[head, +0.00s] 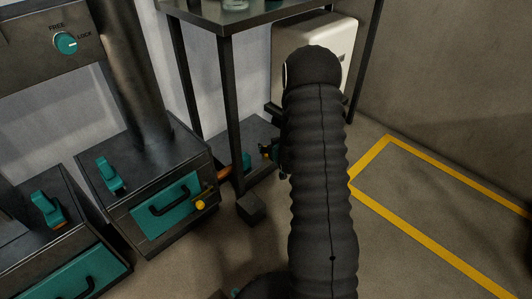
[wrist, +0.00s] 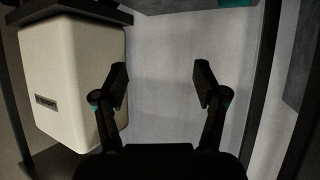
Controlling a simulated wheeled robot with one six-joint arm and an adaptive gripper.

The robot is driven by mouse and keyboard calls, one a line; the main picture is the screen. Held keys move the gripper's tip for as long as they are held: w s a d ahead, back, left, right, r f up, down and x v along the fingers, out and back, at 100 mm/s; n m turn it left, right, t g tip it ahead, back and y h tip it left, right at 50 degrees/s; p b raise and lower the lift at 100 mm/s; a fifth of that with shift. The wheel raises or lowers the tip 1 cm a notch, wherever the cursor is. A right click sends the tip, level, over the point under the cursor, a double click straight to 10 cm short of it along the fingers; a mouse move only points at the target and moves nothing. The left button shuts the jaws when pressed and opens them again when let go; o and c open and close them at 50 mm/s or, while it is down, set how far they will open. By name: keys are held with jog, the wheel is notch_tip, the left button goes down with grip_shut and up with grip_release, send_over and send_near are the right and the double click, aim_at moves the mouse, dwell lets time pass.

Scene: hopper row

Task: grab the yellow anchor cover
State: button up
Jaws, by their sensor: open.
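A small round yellow piece (head: 200,205), which looks like the yellow anchor cover, sits at the lower right corner of a dark hopper box, by its teal front panel. It does not show in the wrist view. My gripper (wrist: 162,80) is open in the wrist view, with nothing between its fingers and a pale wall behind them. In the head view my dark ribbed arm hides most of the gripper. The gripper is apart from the yellow piece, though the exact distance cannot be told.
The dark hopper box (head: 130,222) has a teal panel with a black handle. A dark metal stand (head: 229,105) rises behind it. A cream cabinet (head: 345,60) stands behind my arm and also shows in the wrist view (wrist: 75,75). Yellow-lined floor (head: 440,200) at right is clear.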

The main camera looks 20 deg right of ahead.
notch_tip(320, 180, down, 10)
jog(key=s+d+t, duration=0.1)
jog(key=d, duration=0.1)
jog(key=shift+a+r+b+x, duration=0.1)
jog(key=shift+b+x, duration=0.4)
jog(key=shift+x, duration=2.8)
jog(key=shift+a+r+b+x, duration=0.15)
jog(key=shift+b+x, duration=0.3)
jog(key=shift+x, duration=2.85)
jog(key=shift+w, duration=0.15)
jog(key=c, duration=0.9)
